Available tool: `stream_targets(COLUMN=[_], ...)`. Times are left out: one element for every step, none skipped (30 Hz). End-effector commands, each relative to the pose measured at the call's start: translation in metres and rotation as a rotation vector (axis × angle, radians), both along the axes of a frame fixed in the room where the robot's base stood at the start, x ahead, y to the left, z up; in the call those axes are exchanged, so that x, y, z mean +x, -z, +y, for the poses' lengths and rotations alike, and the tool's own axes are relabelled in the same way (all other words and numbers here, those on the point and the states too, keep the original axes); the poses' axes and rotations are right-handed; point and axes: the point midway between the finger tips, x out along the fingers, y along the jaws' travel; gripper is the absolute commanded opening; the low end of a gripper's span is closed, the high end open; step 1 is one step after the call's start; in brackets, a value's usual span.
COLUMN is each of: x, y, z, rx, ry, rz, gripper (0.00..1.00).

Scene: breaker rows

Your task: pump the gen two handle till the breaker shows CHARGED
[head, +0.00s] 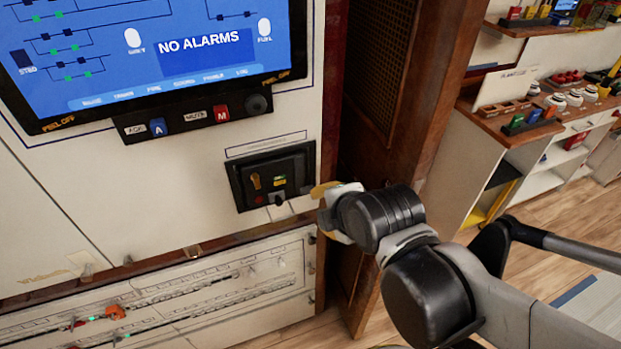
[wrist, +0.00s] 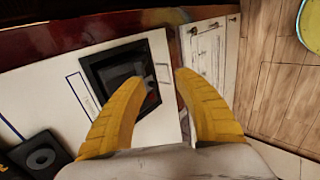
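The black-framed breaker unit (head: 236,184) is set in the white panel below the screen. On its face are a tan lever (head: 256,181), a small yellow-green indicator (head: 279,181) too small to read, and a dark knob or handle end (head: 278,198) at the lower edge. No gen two label is legible. My gripper (head: 322,190) is just right of the unit, its yellow fingers pointing left. In the wrist view my gripper (wrist: 161,79) is open, with nothing between its fingers. The breaker unit (wrist: 97,72) shows there beyond the left fingertip, its handle not clearly distinguishable.
A screen (head: 205,42) reading NO ALARMS is above, with a button strip (head: 190,118) under it. A wooden post (head: 420,120) stands right of the panel, close behind my gripper. A lower breaker row (head: 160,300) lies below. Shelves (head: 530,130) stand at the right; floor is clear before them.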

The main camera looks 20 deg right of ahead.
Motion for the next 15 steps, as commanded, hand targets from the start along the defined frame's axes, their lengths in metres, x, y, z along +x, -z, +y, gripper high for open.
stream_targets(x=[-0.004, -0.006, -0.008, -0.010, -0.011, -0.014, -0.015, -0.016, -0.017, -0.018, -0.018, -0.019, -0.020, -0.020, -0.020], y=[-0.004, -0.006, -0.009, -0.011, -0.013, -0.014, -0.016, -0.017, -0.018, -0.019, -0.020, -0.020, -0.021, -0.021, -0.021], z=[0.000, 0.000, 0.000, 0.000, 0.000, 0.000, 0.000, 0.000, 0.000, 0.000, 0.000, 0.000, 0.000, 0.000, 0.000], rx=[0.000, 0.000, 0.000, 0.000, 0.000, 0.000, 0.000, 0.000, 0.000, 0.000, 0.000, 0.000, 0.000, 0.000, 0.000], ry=[0.000, 0.000, 0.000, 0.000, 0.000, 0.000, 0.000, 0.000, 0.000, 0.000, 0.000, 0.000, 0.000, 0.000, 0.000], rz=[0.000, 0.000, 0.000, 0.000, 0.000, 0.000, 0.000, 0.000, 0.000, 0.000, 0.000, 0.000, 0.000, 0.000, 0.000], gripper=[0.38, 0.38, 0.38, 0.38, 0.38, 0.38, 0.38, 0.38, 0.38, 0.38, 0.38, 0.38, 0.38, 0.38, 0.38])
